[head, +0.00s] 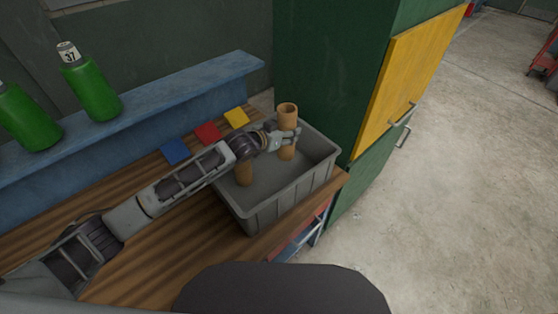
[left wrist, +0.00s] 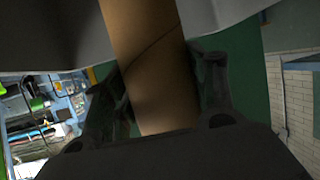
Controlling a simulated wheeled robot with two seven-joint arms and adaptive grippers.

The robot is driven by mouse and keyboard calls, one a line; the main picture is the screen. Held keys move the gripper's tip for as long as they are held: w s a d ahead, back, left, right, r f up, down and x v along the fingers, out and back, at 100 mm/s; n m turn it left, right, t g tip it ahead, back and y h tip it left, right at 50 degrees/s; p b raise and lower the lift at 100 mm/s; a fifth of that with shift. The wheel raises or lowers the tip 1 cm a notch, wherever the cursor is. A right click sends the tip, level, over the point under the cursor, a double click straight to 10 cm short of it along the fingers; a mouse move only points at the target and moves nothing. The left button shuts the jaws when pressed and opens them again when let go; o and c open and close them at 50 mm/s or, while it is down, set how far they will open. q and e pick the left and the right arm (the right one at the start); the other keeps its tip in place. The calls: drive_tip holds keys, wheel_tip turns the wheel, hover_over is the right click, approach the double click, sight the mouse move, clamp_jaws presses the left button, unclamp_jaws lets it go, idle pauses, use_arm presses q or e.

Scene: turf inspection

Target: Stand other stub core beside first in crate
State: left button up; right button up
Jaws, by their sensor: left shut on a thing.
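My left gripper (head: 283,134) is shut on a tan cylindrical stub core (head: 288,111) and holds it upright within the far right part of the grey crate (head: 262,216). The held core also fills the middle of the left wrist view (left wrist: 155,70), between the fingers (left wrist: 165,95). I cannot tell whether its lower end touches the crate floor. The other stub core (head: 244,173) stands in the crate to the left, partly hidden behind my left arm. My right gripper is not in view.
The crate sits on a wooden bench (head: 130,222). Blue, red and yellow squares (head: 207,133) lie behind my arm. Green bottles (head: 92,92) stand on a blue shelf (head: 190,92). A green cabinet with a yellow door (head: 415,70) rises right behind the crate.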

sight(280, 151)
use_arm(q)
drive_tip(key=shift+f, duration=2.5)
drive_tip(key=shift+f+p, duration=0.3)
drive_tip(key=shift+f, duration=1.7)
drive_tip(key=o, duration=1.1)
drive_tip(key=shift+o, duration=0.2)
drive_tip(key=shift+s+a, duration=0.1)
drive_tip(key=shift+b+v, duration=0.3)
drive_tip(key=shift+v, duration=3.4)
